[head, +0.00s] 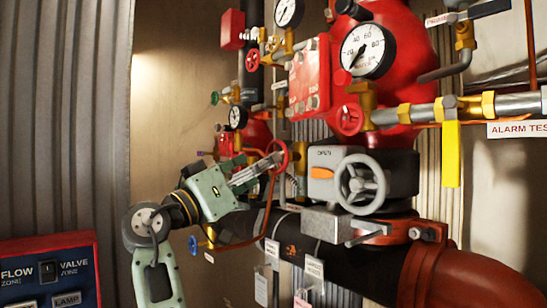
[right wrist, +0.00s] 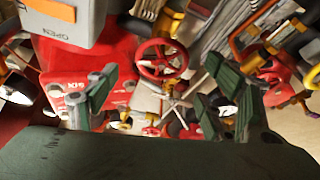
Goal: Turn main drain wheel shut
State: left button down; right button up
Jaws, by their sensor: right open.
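A red handwheel (head: 283,153) stands left of the grey box marked OPEN in the head view. No readable label marks it as the main drain wheel. A red wheel with spokes (right wrist: 162,62) also shows ahead between the fingers in the right wrist view. My right gripper (head: 257,172) points at the red handwheel from the lower left, its fingertips close to it. In the right wrist view the right gripper (right wrist: 165,95) is open, its green-grey fingers spread wide with nothing held. Contact with the rim cannot be told. My left gripper is not in view.
The OPEN box carries a grey handwheel (head: 361,184). A blue-handled valve (head: 193,245) and a black pipe (head: 340,265) lie below. Gauges (head: 367,50) and pipes crowd above. A blue panel (head: 50,270) stands at lower left.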

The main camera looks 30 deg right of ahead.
jog(key=p+x, duration=0.2)
jog(key=x, duration=0.3)
jog(key=shift+w+d+r, duration=0.1)
jog(key=shift+d, duration=0.25)
jog(key=c, duration=1.1)
jog(key=shift+m+g+b, duration=0.3)
jog(key=shift+m+b, duration=0.3)
jog(key=shift+m, duration=0.2)
jog(key=o, duration=1.1)
